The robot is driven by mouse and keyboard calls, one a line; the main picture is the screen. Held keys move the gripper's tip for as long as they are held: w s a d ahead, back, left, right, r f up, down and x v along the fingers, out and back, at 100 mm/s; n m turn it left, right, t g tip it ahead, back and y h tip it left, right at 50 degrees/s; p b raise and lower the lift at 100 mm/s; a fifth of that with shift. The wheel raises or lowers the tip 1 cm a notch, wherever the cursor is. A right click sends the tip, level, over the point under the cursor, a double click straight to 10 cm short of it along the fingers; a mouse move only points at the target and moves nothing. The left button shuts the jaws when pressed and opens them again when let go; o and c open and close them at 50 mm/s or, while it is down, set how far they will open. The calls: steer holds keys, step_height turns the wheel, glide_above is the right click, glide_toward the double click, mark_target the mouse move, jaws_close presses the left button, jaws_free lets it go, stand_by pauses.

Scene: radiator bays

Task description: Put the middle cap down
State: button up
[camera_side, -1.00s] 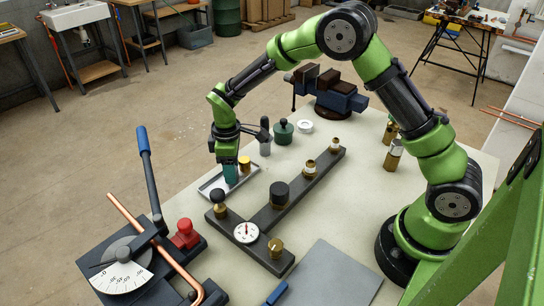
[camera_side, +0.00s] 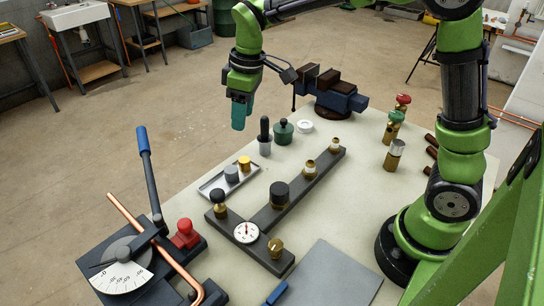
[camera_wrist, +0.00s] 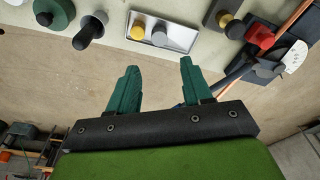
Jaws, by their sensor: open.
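I cannot tell by sight which one is called the middle cap. My gripper (camera_side: 240,114) is raised well above the table, beyond the tray, with its teal fingers pointing down. In the wrist view, my gripper (camera_wrist: 157,80) is open, with nothing between its fingers.
A dark T-shaped manifold (camera_side: 262,220) with a black cap (camera_side: 280,192), gauge (camera_side: 246,232) and brass fittings lies in front of the tray. A green pot (camera_side: 283,133) and grey-black tool (camera_side: 265,140) stand behind. A pipe bender (camera_side: 140,255) is at left, a vise (camera_side: 335,98) at the back.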

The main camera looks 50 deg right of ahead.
steer(key=s+d+r+m+t, duration=0.1)
steer(key=s+r+m+t, duration=0.1)
steer(key=s, duration=0.7)
steer(key=s+d+r+m+t+y, duration=0.1)
steer(key=s+d+r+m+t, duration=0.1)
steer(key=s+m, duration=0.5)
steer(key=s+r+t, duration=0.1)
steer(key=s, duration=0.1)
steer(key=shift+s+d+t, duration=0.2)
steer(key=shift+s+t, duration=0.2)
